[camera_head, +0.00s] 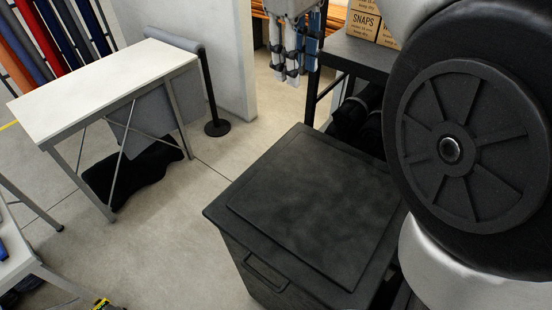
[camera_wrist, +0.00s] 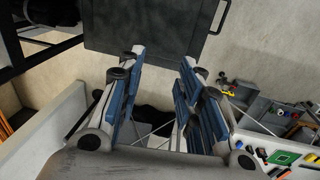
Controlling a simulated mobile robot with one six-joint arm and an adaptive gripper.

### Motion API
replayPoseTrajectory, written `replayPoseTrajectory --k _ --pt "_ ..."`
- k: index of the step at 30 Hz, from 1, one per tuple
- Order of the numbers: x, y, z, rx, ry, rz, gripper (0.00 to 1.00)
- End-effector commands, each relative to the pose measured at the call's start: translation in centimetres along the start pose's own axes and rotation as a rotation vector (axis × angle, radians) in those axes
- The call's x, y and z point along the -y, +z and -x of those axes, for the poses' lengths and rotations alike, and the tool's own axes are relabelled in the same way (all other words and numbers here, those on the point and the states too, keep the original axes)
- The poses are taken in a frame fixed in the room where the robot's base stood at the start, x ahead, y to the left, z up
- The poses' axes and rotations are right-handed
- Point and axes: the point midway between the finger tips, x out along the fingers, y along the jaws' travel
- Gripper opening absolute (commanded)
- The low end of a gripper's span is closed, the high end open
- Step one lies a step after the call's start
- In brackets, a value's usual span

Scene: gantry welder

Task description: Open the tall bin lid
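The tall bin is a dark grey box; its flat lid (camera_head: 315,205) with a raised panel lies shut on top in the head view. A bar handle (camera_head: 266,272) is on its front side. My gripper (camera_head: 295,72) hangs at the top of the head view, beyond the bin and apart from it, fingers pointing down. In the wrist view the bin (camera_wrist: 150,28) shows at the top, past the fingertips, with its handle (camera_wrist: 222,17) at the right. My gripper (camera_wrist: 163,60) is open there, with blue-padded fingers apart and nothing between them.
A black shelf (camera_head: 365,55) with cardboard boxes (camera_head: 373,24) stands behind the bin. A white table (camera_head: 110,85) is at the left, with a black post (camera_head: 210,95) beside it. The floor (camera_head: 175,235) left of the bin is clear. Small tools lie on a bench (camera_wrist: 285,145) in the wrist view.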

Motion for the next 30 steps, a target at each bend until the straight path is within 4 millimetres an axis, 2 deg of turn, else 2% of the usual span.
replayPoseTrajectory --k 1,3,7,11,14,30 --pt "2.1 0.3 -0.8 0.005 -0.041 0.013 0.33" --pt "4.2 0.7 -0.9 0.015 -0.091 0.024 0.33" --pt "6.4 1.2 -0.8 0.028 -0.143 0.039 0.33" --pt "7.1 1.4 -1.3 0.033 -0.159 0.043 0.33" --pt "7.3 1.4 -2.5 0.033 -0.159 0.043 0.33" --pt "8.9 1.8 -13.8 0.034 -0.157 0.042 0.33"
